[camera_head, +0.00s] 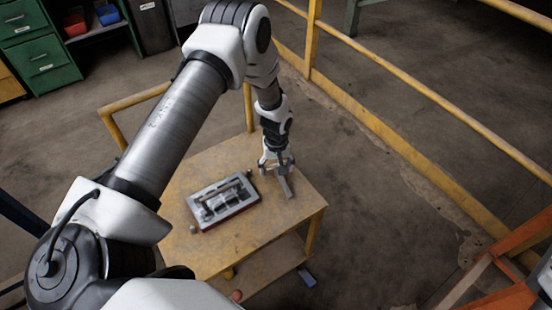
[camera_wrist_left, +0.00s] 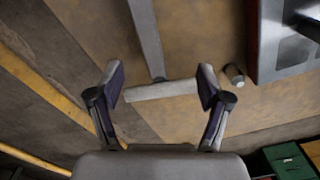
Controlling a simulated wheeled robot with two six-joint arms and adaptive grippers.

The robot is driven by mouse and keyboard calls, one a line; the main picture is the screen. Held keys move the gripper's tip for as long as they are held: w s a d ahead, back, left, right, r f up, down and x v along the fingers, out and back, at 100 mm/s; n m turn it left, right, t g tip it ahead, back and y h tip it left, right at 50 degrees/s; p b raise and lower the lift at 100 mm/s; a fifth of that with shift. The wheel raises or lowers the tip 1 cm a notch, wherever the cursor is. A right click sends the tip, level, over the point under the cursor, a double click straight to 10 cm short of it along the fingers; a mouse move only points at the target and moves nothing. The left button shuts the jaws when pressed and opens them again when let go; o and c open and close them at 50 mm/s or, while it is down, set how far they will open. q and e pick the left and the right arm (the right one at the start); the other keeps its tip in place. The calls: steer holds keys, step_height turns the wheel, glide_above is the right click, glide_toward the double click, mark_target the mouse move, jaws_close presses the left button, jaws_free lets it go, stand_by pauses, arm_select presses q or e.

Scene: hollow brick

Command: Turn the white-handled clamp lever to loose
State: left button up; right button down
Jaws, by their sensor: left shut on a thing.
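In the head view my left gripper (camera_head: 277,164) points down over the right back part of the yellow-brown table (camera_head: 270,225). It is shut on a pale grey T-shaped piece (camera_head: 286,187). In the left wrist view my left gripper (camera_wrist_left: 161,89) has a finger at each end of the crossbar of this piece (camera_wrist_left: 147,40), whose long bar runs away to the top. I cannot tell whether it is the clamp lever; no clearly white handle shows. A grey fixture (camera_head: 222,201) with raised metal parts and a dark red edge lies left of the gripper. My right gripper is not in view.
A small grey cylinder (camera_wrist_left: 236,74) stands between the T-shaped piece and the fixture. Yellow railings (camera_head: 400,90) run behind and right of the table. Green drawers (camera_head: 40,62) stand at the back left. An orange frame (camera_head: 510,255) is at the lower right.

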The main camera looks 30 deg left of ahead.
mark_target(277, 164)
arm_select(q)
steer(key=shift+r+n+p, duration=0.1)
steer(key=shift+n+p, duration=0.8)
steer(key=shift+n, duration=0.3)
steer(key=shift+w+n, duration=0.1)
steer(key=shift+n, duration=0.2)
steer(key=o, duration=1.1)
step_height(277, 164, up, 12)
